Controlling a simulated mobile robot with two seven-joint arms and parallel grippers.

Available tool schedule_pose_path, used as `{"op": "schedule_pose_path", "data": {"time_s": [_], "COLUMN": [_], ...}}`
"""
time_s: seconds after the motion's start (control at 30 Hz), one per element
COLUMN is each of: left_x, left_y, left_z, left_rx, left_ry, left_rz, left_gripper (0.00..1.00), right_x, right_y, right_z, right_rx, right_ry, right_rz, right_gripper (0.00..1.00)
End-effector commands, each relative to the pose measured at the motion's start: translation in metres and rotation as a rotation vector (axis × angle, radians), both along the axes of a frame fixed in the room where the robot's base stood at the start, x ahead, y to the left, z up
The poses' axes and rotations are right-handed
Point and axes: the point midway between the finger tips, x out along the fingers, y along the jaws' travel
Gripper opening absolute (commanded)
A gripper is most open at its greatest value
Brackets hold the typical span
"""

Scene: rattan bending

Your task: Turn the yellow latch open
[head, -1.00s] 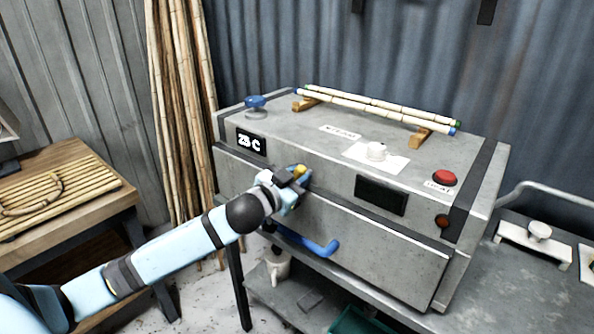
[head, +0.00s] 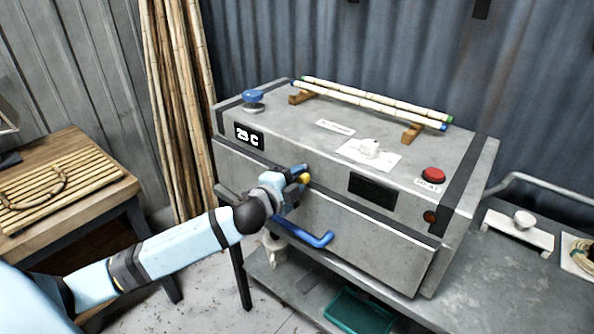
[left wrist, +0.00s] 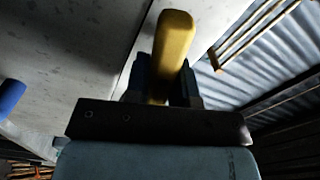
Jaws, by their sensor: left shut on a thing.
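The yellow latch (head: 305,178) is on the front of the grey steam box (head: 290,200), near the top edge of its front door. It is largely covered by my left gripper (head: 298,174) in the head view. In the left wrist view the yellow latch (left wrist: 173,50) is a rounded bar standing between the two blue fingers of my left gripper (left wrist: 163,85), which is shut on it. The latch's pivot is hidden. My right gripper is in neither view.
A blue door handle (head: 305,234) sticks out below the latch. A red button (head: 433,175), a blue valve knob (head: 253,97) and bamboo poles (head: 375,102) on wooden rests are on top of the box.

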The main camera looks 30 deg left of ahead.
Motion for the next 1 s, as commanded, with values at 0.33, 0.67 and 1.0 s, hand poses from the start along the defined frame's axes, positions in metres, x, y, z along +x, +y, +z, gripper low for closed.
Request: {"op": "schedule_pose_path", "data": {"time_s": [0.33, 0.67, 1.0], "left_x": [0.0, 0.0, 0.0], "left_y": [-0.001, -0.001, -0.001], "left_z": [-0.002, -0.003, -0.004], "left_rx": [0.223, 0.308, 0.316], "left_ry": [-0.018, -0.025, -0.026], "left_rz": [-0.001, -0.001, -0.001], "left_gripper": [0.0, 0.0, 0.0], "right_x": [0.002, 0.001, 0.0], "right_y": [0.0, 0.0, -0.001], "right_z": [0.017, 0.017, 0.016], "right_rx": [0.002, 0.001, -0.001], "right_ry": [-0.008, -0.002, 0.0], "right_rz": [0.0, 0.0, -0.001], "right_gripper": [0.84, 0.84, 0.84]}}
